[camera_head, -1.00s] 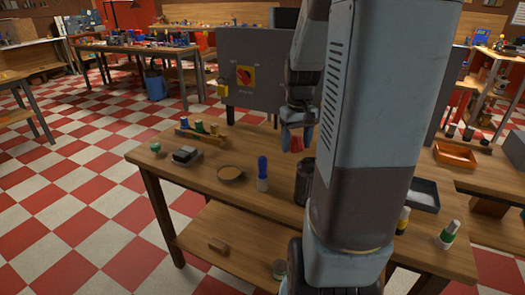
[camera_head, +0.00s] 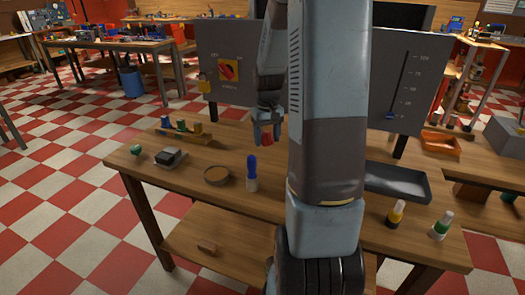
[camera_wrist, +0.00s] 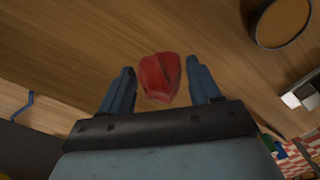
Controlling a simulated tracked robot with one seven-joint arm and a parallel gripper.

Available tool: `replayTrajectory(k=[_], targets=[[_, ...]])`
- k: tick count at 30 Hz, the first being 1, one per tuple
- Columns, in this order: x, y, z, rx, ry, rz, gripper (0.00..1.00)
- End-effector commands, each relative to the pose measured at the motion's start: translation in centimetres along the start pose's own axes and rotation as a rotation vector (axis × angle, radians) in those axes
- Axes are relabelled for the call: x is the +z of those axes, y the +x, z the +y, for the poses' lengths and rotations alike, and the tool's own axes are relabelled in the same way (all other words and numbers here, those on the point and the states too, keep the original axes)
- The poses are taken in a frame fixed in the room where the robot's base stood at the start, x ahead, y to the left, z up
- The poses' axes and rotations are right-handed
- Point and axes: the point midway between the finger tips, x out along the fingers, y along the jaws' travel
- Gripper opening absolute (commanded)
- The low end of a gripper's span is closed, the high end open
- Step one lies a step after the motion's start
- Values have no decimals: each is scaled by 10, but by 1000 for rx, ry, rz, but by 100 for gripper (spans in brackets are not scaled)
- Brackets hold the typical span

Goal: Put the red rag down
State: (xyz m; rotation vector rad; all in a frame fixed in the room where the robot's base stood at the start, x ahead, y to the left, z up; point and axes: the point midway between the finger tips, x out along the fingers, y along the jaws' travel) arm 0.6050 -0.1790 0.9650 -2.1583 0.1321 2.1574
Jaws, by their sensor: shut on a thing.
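The red rag (camera_wrist: 159,77) is a small crumpled red lump between the two blue-grey fingers of my gripper (camera_wrist: 161,84) in the wrist view. My gripper is shut on it. In the head view the gripper (camera_head: 266,134) is over the back part of the wooden workbench (camera_head: 200,206), in front of the grey panel. Only a little red of the rag shows there. In the wrist view bare wood lies beyond the rag. I cannot tell the exact height of the rag over the bench.
A round dish (camera_head: 217,176), a blue-topped bottle (camera_head: 252,174) and a dark block (camera_head: 171,157) stand on the left of the bench. A dark tray (camera_head: 398,182), an orange bin (camera_head: 441,145) and two small bottles are at right. My arm hides the middle.

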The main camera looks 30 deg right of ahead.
Motion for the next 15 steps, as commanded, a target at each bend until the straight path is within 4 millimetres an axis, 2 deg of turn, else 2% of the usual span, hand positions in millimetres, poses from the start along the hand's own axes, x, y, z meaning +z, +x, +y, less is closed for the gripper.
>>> replayTrajectory(k=[7, 15], targets=[[-25, 34, 1, -2, -2, -4, 18], [-38, 47, 3, 0, -2, -1, 18]])
